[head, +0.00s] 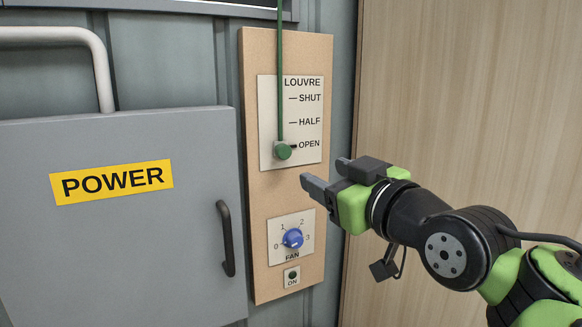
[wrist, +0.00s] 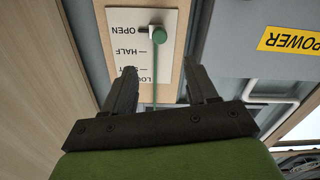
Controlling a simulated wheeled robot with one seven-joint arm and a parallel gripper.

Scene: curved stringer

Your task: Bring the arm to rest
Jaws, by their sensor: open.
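My black and green arm reaches in from the right in the head view. My gripper (head: 322,173) is open and empty, held in front of the wooden panel (head: 288,48), below and right of the green louvre knob (head: 283,151). In the wrist view my gripper (wrist: 160,69) has its two fingers spread, and the louvre knob (wrist: 159,34) shows beyond and between them, apart from both. The knob hangs on a green rod at the OPEN mark of the louvre plate (head: 307,110).
A grey POWER cabinet door (head: 110,250) with a dark handle (head: 226,238) stands left. A pale wood wall (head: 470,90) is behind my arm at the right.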

